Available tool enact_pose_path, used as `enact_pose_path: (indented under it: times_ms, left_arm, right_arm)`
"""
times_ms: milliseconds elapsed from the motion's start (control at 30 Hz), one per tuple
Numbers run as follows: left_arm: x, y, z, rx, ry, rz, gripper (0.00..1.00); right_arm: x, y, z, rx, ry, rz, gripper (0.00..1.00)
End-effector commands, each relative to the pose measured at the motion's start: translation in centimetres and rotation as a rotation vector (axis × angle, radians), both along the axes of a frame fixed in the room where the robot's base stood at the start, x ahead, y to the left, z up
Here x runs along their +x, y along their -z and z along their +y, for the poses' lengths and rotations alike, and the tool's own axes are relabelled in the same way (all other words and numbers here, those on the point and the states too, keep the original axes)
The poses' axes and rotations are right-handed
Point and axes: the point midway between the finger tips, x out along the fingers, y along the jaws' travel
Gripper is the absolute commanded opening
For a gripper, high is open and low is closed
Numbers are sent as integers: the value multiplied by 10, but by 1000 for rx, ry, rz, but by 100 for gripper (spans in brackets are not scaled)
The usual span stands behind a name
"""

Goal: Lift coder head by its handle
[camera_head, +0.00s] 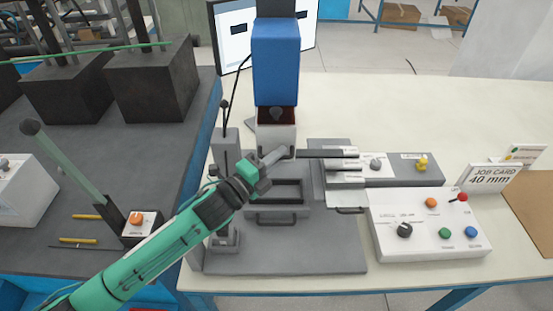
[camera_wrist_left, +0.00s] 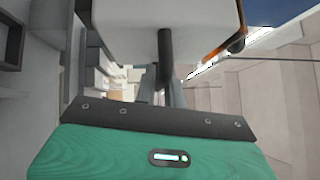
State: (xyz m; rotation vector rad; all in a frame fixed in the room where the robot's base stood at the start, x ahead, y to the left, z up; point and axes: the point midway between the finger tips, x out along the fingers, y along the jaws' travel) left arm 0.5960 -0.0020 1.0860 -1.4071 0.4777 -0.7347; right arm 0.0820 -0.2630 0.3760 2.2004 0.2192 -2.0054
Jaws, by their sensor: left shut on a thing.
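The coder head (camera_head: 276,60) is a blue block with a pale lower part (camera_head: 277,140), standing above the grey fixture at mid-table. My left gripper (camera_head: 276,155) reaches in from the lower left, just under the pale part, and is shut on its handle. The grip point itself is largely hidden in the head view. In the left wrist view a pale block (camera_wrist_left: 165,15) fills the top, with a dark rod-like handle (camera_wrist_left: 165,55) running down from it toward my gripper. My right gripper is not in view.
A grey fixture base (camera_head: 310,255) lies below the head. A white control box (camera_head: 428,225) with buttons stands to the right, near the job card (camera_head: 490,178). A dark bench (camera_head: 75,262) with a lever is at left. The back right tabletop is clear.

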Motion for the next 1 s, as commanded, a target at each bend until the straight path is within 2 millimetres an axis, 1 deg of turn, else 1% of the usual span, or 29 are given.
enact_pose_path:
  times_ms: [33, 333, 367, 400, 467, 800, 867, 1000]
  left_arm:
    - [0, -10, 0, -1, 0, -4, 0]
    - [0, -9, 0, -1, 0, -4, 0]
    - [0, -9, 0, -1, 0, -4, 13]
    - [0, -9, 0, -2, -1, -3, 21]
    - [0, -9, 0, -1, 0, -2, 32]
    - [-1, -7, 2, 0, -1, -1, 32]
    - [-4, -5, 5, 1, -1, -1, 32]
    - [-18, -1, 20, 2, -1, -1, 32]
  right_arm:
    - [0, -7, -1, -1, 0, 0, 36]
    - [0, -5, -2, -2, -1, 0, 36]
    - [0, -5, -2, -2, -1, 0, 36]
    - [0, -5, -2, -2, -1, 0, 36]
    - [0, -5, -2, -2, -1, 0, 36]
    - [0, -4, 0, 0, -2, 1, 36]
    - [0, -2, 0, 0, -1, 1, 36]
    - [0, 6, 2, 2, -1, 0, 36]
